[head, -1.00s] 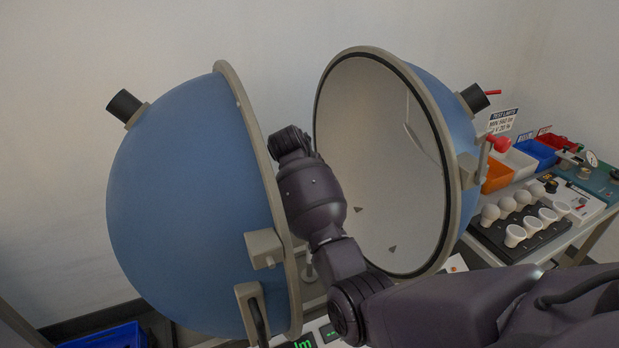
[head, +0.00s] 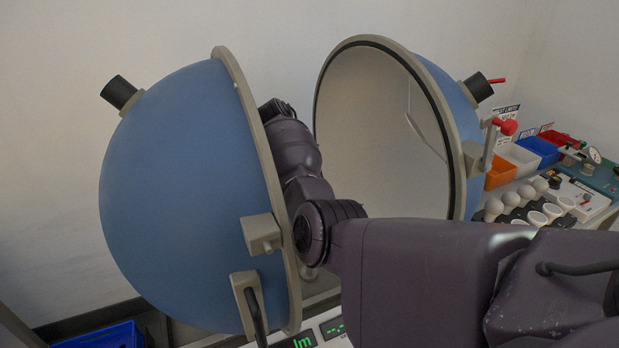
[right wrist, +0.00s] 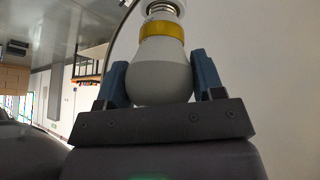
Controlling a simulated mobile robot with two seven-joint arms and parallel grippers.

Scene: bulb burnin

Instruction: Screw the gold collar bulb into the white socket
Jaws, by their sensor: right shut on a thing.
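In the right wrist view the bulb (right wrist: 160,72) has a white globe, a gold collar (right wrist: 161,30) and a metal screw base (right wrist: 163,9) pointing to the top of the picture. My right gripper (right wrist: 160,80) is shut on the globe, with one blue finger on each side. The top end of the base is cut off by the picture edge. My left gripper is not in view.
The open sphere has a blue left half (head: 180,200) and a right half with a pale inside (head: 375,150). A rack of white bulbs and cups (head: 528,205) and coloured bins (head: 515,163) stand at the right. A display (head: 302,342) sits below the sphere.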

